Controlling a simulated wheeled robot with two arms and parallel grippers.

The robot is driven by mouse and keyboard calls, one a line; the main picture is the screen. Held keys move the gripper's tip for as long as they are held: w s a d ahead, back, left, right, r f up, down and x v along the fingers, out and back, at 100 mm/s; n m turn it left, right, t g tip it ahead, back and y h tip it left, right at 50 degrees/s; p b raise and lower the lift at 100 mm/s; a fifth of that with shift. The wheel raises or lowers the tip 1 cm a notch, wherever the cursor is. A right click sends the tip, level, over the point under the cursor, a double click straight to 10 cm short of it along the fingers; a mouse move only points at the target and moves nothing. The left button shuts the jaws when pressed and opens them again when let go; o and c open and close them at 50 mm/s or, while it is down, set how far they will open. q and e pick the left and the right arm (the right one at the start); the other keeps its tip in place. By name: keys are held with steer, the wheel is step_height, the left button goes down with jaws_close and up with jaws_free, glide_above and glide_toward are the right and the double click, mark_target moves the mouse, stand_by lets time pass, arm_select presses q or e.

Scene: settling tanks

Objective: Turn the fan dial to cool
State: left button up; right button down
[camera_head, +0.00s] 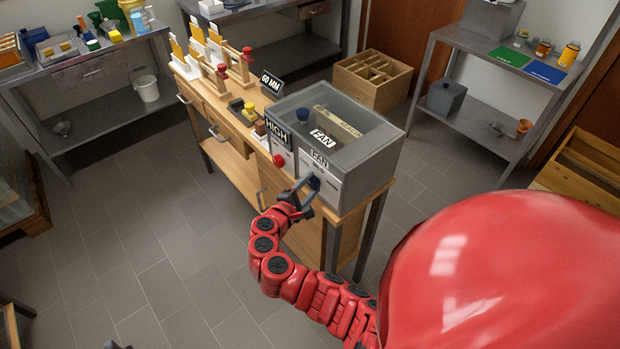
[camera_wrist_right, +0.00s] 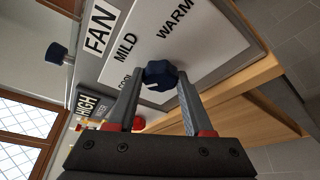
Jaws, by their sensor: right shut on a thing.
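The fan dial (camera_wrist_right: 160,75) is a dark blue knob on the pale front panel (camera_wrist_right: 205,35) of a grey box (camera_head: 362,165). The panel reads FAN, MILD and WARM, with a partly hidden word beside MILD that looks like COOL. In the head view the dial (camera_head: 314,183) is at the box's lower front. My right gripper (camera_head: 308,187) is shut on the dial, with one finger on each side of it in the wrist view (camera_wrist_right: 160,88). I cannot tell which word the dial points to. A dark bit at the bottom edge may be my left gripper (camera_head: 119,346).
A red button (camera_head: 279,161) and a HIGH sign (camera_head: 277,133) are left of the dial. Another blue knob (camera_head: 302,115) stands behind the panel. The box rests on a wooden bench (camera_head: 228,150) holding several small items.

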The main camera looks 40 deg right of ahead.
steer(key=shift+n+p, duration=0.4)
steer(key=shift+p, duration=0.05)
stand_by(0.3)
steer(key=shift+c, duration=1.5)
jaws_free()
steer(key=b+v, duration=0.1)
steer(key=v, duration=1.6)
steer(key=shift+a+r, duration=0.2)
steer(key=shift+r, duration=0.05)
